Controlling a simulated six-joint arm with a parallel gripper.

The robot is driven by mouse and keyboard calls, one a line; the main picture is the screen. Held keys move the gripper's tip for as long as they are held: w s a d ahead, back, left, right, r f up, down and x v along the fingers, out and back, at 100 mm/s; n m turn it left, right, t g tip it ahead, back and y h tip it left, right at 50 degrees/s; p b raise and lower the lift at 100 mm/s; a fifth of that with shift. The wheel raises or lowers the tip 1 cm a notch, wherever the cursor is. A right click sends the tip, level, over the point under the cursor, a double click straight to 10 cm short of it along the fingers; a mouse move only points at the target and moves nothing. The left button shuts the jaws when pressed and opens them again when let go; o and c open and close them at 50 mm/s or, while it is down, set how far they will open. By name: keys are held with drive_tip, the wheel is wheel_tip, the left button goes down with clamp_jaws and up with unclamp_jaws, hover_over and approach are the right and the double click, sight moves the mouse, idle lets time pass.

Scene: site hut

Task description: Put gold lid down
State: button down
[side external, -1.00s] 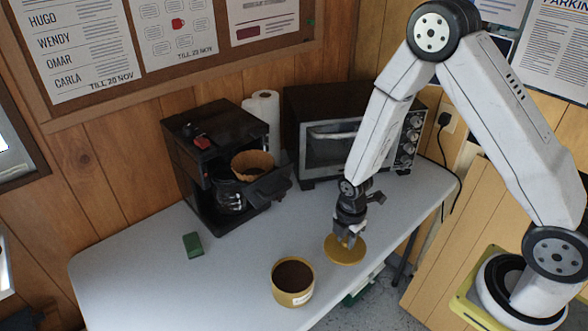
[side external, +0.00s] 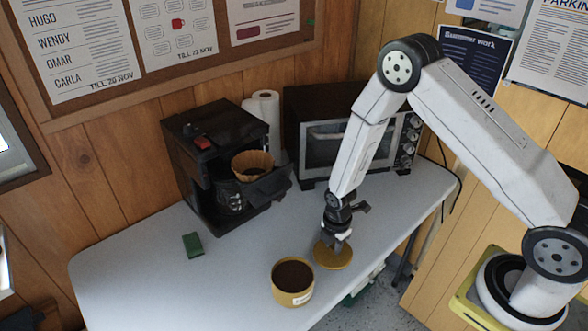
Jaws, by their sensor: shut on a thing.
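The gold lid (side external: 333,257) is a flat round disc, low over the white table, just behind and to the right of the gold tin. My gripper (side external: 337,243) points down and is shut on the lid's top, at its middle. I cannot tell whether the lid touches the table. The gold tin (side external: 292,284) stands upright and open near the table's front edge, with dark brown contents and a pale label.
A black coffee maker (side external: 225,165) with a brown filter stands at the back. A dark toaster oven (side external: 340,140) and a paper roll (side external: 263,115) are behind. A green block (side external: 193,245) lies left. The white table (side external: 150,270) is clear at left.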

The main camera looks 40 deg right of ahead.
drive_tip(key=shift+f, duration=0.7)
drive_tip(key=shift+f, duration=0.2)
drive_tip(key=shift+c, duration=2.4)
unclamp_jaws()
drive_tip(key=shift+r, duration=0.2)
wheel_tip(320, 180, up, 12)
drive_tip(key=shift+r, duration=0.1)
